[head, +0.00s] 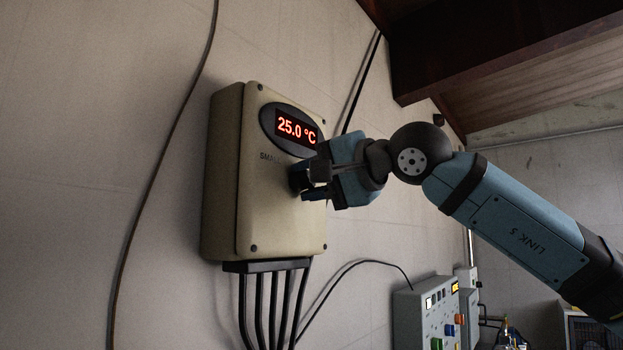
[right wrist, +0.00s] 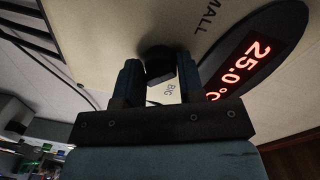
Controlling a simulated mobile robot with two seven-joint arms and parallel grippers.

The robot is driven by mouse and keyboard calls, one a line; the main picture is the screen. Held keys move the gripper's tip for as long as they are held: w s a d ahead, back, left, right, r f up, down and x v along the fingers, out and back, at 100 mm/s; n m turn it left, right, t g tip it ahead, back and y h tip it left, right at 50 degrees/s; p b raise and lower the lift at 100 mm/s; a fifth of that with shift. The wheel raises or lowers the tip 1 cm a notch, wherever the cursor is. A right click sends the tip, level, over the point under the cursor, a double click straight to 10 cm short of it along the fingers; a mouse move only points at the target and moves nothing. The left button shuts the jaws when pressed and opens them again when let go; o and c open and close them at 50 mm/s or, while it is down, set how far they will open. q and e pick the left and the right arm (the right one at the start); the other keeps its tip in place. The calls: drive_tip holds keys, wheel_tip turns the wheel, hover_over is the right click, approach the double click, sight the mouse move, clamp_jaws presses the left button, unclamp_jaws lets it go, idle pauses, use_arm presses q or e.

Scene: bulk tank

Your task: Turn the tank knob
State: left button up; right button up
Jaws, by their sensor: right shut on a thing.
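The tank control box (head: 265,205) is a beige case on the wall with an oval display (head: 293,128) that reads 25.0 °C in red. The dark round tank knob (right wrist: 158,64) sits on its front face, between the words SMALL and BIG in the right wrist view. In the head view the knob is mostly hidden by my gripper. My right gripper (head: 308,183) is at the box front below the display, shut on the knob with one finger on each side of it. My left gripper is not in view.
Several black cables (head: 270,305) come out of the box's underside. A long cable (head: 160,165) runs down the wall on the left. A grey panel with coloured buttons (head: 430,315) stands lower right. A dark ceiling beam (head: 490,45) is above my arm.

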drive_tip(key=shift+r, duration=0.2)
drive_tip(key=o, duration=0.8)
drive_tip(key=shift+o, duration=0.4)
drive_tip(key=shift+s+f, duration=0.1)
use_arm(q)
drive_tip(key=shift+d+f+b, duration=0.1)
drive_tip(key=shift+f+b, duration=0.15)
drive_tip(key=shift+b, duration=0.55)
use_arm(e)
drive_tip(key=f+v, duration=0.1)
drive_tip(key=v, duration=1.2)
drive_tip(key=shift+s+d+r, duration=0.3)
drive_tip(key=shift+r, duration=0.25)
